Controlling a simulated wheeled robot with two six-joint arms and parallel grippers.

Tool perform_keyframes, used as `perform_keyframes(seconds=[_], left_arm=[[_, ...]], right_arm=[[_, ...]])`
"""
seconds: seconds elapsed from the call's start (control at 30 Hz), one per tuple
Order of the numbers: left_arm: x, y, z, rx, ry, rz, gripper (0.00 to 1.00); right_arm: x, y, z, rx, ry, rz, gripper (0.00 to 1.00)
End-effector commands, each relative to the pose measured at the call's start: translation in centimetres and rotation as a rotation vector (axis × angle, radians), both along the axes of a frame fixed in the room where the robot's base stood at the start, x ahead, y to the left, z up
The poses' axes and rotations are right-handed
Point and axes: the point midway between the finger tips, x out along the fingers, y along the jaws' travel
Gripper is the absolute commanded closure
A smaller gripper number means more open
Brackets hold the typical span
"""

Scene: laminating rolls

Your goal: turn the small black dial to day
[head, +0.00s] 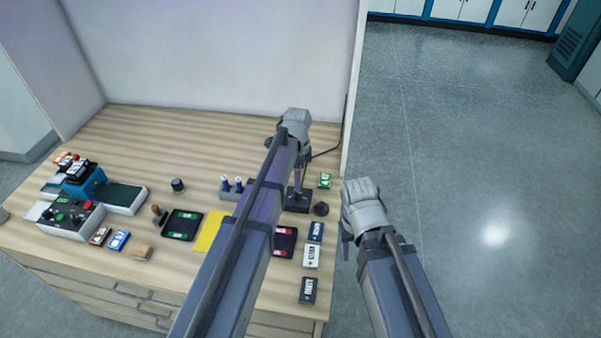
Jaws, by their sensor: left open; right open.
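The control box (70,217) stands at the left of the wooden table. It carries small dark knobs and red and green buttons on its top. I cannot tell which knob is the small black dial, and no day marking is readable. A separate small black knob-like cylinder (177,185) stands upright on the table, right of the box. My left gripper (294,116) is open and empty above the back right of the table, far from the box. My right gripper (361,193) is open and empty past the table's right edge, over the floor.
A blue machine (84,180) stands behind the control box. The back left of the tabletop (150,135) is clear.

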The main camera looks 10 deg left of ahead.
Motion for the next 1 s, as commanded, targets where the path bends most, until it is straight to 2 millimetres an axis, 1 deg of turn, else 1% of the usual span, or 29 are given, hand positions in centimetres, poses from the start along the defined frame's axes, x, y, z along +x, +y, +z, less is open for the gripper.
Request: perform_keyframes(seconds=[0.07,0.27,0.47,0.57,0.9,1.0], left_arm=[[0.4,0.2,0.3,-0.002,-0.001,-0.017,0.39],[0.4,0.3,0.1,-0.003,-0.001,-0.025,0.39],[0.4,0.3,-0.9,-0.002,-0.001,-0.024,0.39],[0.4,0.3,-1.8,-0.002,-0.001,-0.023,0.39],[0.4,0.3,-6.1,-0.002,-0.001,-0.023,0.39],[0.4,0.2,-7.1,-0.002,-0.001,-0.023,0.39]], right_arm=[[0.0,0.0,0.3,0.000,0.000,0.000,0.50],[0.0,0.0,0.1,0.000,0.000,0.000,0.50],[0.0,0.0,-0.9,0.000,0.000,0.001,0.50],[0.0,0.0,-1.8,0.000,0.000,0.002,0.50],[0.0,0.0,-6.1,-0.001,0.000,0.002,0.50],[0.0,0.0,-7.1,-0.001,0.000,0.001,0.50]])
